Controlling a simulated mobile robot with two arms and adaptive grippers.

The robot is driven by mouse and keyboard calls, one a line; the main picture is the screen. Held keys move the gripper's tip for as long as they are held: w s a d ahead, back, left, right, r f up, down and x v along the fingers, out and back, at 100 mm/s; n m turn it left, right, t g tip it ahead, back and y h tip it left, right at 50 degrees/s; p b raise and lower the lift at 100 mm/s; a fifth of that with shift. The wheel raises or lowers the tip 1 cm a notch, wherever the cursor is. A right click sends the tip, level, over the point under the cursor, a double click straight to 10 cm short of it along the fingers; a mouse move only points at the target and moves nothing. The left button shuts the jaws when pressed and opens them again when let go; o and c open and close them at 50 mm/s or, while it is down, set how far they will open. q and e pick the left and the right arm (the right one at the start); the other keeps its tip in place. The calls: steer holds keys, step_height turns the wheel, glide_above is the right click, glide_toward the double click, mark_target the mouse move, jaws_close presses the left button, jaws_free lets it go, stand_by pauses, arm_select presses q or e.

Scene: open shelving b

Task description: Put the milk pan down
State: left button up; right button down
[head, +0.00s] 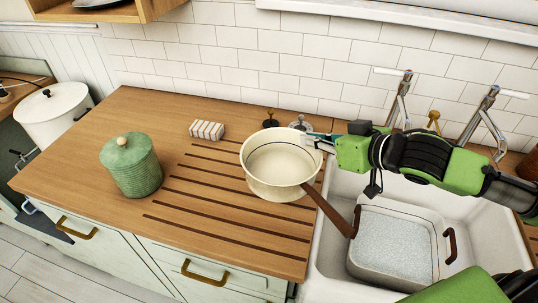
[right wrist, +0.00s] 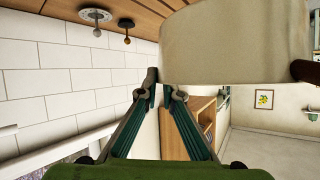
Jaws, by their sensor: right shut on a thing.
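The milk pan (head: 262,187) is cream, round and roughly upright, over the right end of the grooved wooden counter (head: 195,240), beside the sink. Its brown handle (head: 328,209) points down-right over the sink's edge. My right gripper (head: 314,141) reaches in from the right and is shut on the pan's rim at its right back side. In the right wrist view the pan (right wrist: 235,45) fills the upper right, with the fingertips (right wrist: 161,88) at its rim. I cannot tell whether its base touches the counter. My left gripper is not in view.
A striped block (head: 207,130) and a green lidded jar (head: 131,165) stand on the counter to the left. Small knobs (head: 270,119) sit behind the pan. The white sink (head: 330,262) holds a basin (head: 437,222). The counter's front left part is clear.

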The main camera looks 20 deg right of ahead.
mark_target(292, 134)
steer(key=shift+w+a, duration=0.4)
steer(key=shift+w, duration=0.05)
steer(key=x, duration=0.2)
steer(key=p+x, duration=0.1)
steer(key=x, duration=0.1)
steer(key=p+x, duration=0.1)
steer(key=x, duration=0.2)
steer(key=shift+a+r, duration=0.2)
steer(key=shift+a, duration=0.2)
steer(key=w+f+p, duration=0.1)
steer(key=f, duration=0.2)
steer(key=w+a+f, duration=0.1)
steer(key=w+f, duration=0.1)
steer(key=w+a+f+p, duration=0.1)
steer(key=f, duration=0.2)
steer(key=shift+w+a+f+p, duration=0.1)
steer(key=shift+w+f+p, duration=0.2)
steer(key=shift+f, duration=0.45)
steer(key=shift+f, duration=0.1)
